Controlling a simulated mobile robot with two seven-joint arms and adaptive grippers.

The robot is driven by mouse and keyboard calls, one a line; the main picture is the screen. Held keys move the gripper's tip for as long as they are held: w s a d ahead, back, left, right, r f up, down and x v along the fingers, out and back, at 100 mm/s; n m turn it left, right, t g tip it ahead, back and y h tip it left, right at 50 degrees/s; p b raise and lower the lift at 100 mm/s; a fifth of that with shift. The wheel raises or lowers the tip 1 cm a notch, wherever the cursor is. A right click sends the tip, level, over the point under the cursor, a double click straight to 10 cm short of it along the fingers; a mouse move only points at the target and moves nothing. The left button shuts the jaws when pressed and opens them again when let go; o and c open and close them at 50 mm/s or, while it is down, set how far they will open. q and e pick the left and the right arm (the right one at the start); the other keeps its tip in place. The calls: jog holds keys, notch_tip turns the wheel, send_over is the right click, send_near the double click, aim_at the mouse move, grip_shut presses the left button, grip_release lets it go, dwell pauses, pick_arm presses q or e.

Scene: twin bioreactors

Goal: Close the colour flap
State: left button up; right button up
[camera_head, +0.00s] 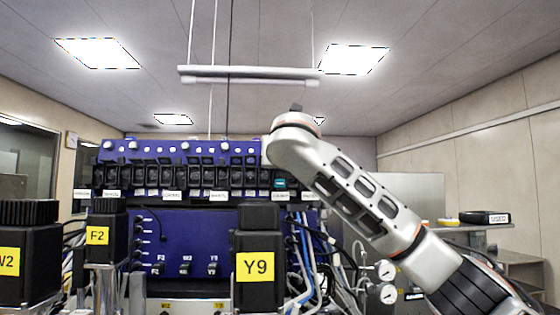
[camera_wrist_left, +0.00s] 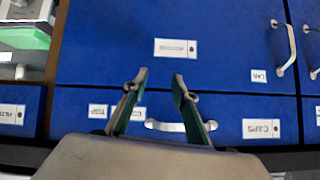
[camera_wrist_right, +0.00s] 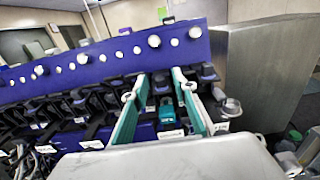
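A row of black flap-like units (camera_head: 180,175) runs along the front of the blue bioreactor rack (camera_head: 190,242). One unit carries a teal part (camera_head: 280,183), near the right end of the row. In the right wrist view a teal part (camera_wrist_right: 170,117) shows between the fingers of my right gripper (camera_wrist_right: 161,73). That gripper is open, facing the row; I cannot tell whether it touches anything. Which unit is the colour flap, and whether it is open, I cannot tell. My left gripper (camera_wrist_left: 160,74) is open and empty, facing blue drawers (camera_wrist_left: 215,75).
Black blocks labelled Y9 (camera_head: 256,277), F2 (camera_head: 107,250) and W2 (camera_head: 25,262) stand in front of the rack. Blue and grey tubes (camera_head: 305,255) hang at its right. A grey metal cabinet (camera_wrist_right: 258,75) stands right of the row.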

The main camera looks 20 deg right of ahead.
grip_shut()
jog(key=shift+f+b, duration=0.2)
jog(key=shift+b, duration=0.15)
jog(key=shift+s+f+t+b, duration=0.1)
jog(key=shift+f+t+b, duration=0.1)
jog(key=shift+t+b, duration=0.35)
jog(key=shift+f+t+h, duration=0.15)
jog(key=shift+t+h, duration=0.2)
jog(key=shift+h, duration=0.05)
pick_arm(q)
jog(key=shift+w+d+r+t+h+b, duration=0.1)
jog(key=shift+w+d+t+h+b, duration=0.1)
jog(key=shift+w+d+b, duration=0.3)
jog(key=shift+w+d+r+t+h+b, duration=0.1)
jog(key=shift+w+d+h, duration=0.1)
jog(key=shift+d, duration=0.45)
pick_arm(e)
jog(key=shift+t, duration=0.5)
